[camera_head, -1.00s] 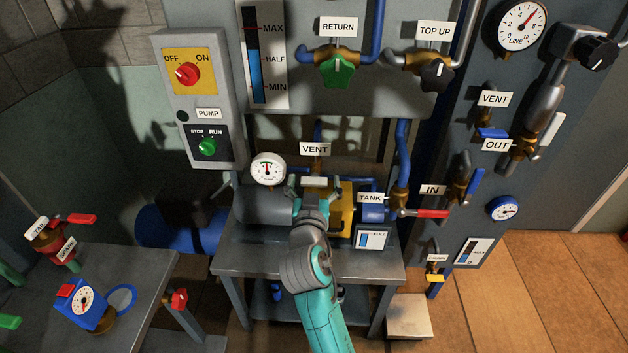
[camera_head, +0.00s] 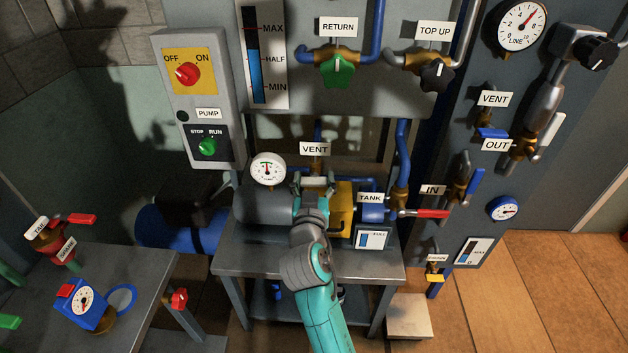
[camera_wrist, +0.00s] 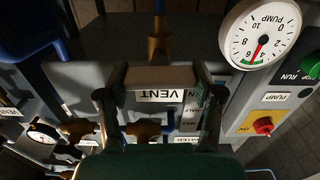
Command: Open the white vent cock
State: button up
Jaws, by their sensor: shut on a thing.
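The white vent cock has a pale bar handle (camera_wrist: 158,77) that spans crosswise between my fingers in the wrist view. My gripper (camera_wrist: 160,84) is shut on this handle, one finger at each end. In the head view my gripper (camera_head: 313,186) is at the handle, just below the white VENT label (camera_head: 315,149). The label also shows upside down in the wrist view (camera_wrist: 164,96). A brass fitting (camera_wrist: 159,47) stands beyond the handle in the wrist view. My gripper and wrist hide most of the cock body in the head view.
A round pump gauge (camera_head: 268,169) is close on the left. The yellow block (camera_head: 344,203) and the TANK label (camera_head: 369,198) are close on the right, with a red lever (camera_head: 426,213) farther right. The grey bench (camera_head: 240,262) is below my arm.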

jog(key=n, duration=0.4)
jog(key=shift+a+n, duration=0.1)
jog(key=shift+n, duration=0.2)
jog(key=n, duration=0.4)
jog(key=shift+a+f+n, duration=0.1)
jog(key=shift+n, duration=0.2)
jog(key=n, duration=0.4)
jog(key=shift+f, duration=0.1)
jog(key=shift+a+f+n, duration=0.1)
jog(key=shift+n, duration=1.9)
jog(key=o, duration=1.2)
jog(key=shift+c, duration=0.2)
